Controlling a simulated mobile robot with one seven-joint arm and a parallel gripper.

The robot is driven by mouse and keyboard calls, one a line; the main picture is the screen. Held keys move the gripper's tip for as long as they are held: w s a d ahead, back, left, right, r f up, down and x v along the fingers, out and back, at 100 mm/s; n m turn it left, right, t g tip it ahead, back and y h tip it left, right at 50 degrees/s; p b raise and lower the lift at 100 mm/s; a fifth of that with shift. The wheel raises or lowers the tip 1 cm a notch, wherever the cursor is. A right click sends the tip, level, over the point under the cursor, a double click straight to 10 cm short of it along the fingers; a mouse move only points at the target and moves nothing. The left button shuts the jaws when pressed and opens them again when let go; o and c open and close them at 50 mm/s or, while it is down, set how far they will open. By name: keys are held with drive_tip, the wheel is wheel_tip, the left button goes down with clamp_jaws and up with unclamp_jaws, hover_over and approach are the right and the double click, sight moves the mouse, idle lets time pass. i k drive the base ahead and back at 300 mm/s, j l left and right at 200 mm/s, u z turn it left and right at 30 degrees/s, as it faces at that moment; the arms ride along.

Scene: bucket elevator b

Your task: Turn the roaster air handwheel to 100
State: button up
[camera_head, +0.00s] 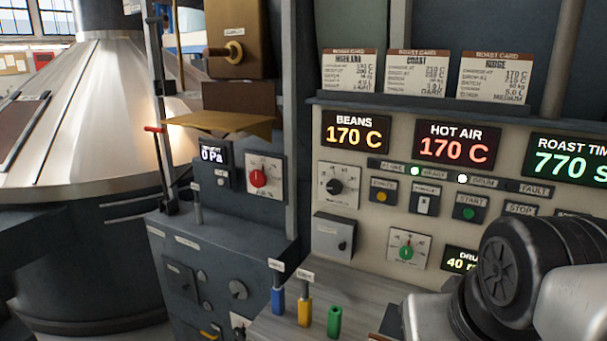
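A red round knob (258,178) sits on a white dial plate on the dark panel at centre left, beside a small display (212,154) reading 0 Pa. A black knob (333,186) on a white dial plate and a green knob (407,252) on another are on the pale control panel. The labels are too small to read, so I cannot tell which one is the roaster air handwheel. My arm's black and grey links fill the lower right. My gripper's fingers are not in view.
The pale panel (375,222) has displays reading BEANS 170 C (356,134) and HOT AIR 170 C (457,145). Blue (278,299), yellow (304,311) and green (334,321) upright pieces stand on the ledge below. A brown tray-like flap (222,123) juts out above the red knob.

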sight(258, 180)
drive_tip(key=i+j, duration=0.15)
drive_tip(key=j, duration=0.25)
drive_tip(key=i+j, duration=0.15)
drive_tip(key=j, duration=0.25)
drive_tip(key=i+j, duration=0.1)
drive_tip(key=j, duration=0.3)
drive_tip(key=i+j, duration=0.15)
drive_tip(key=j, duration=0.25)
drive_tip(key=i+j, duration=0.15)
drive_tip(key=j, duration=0.3)
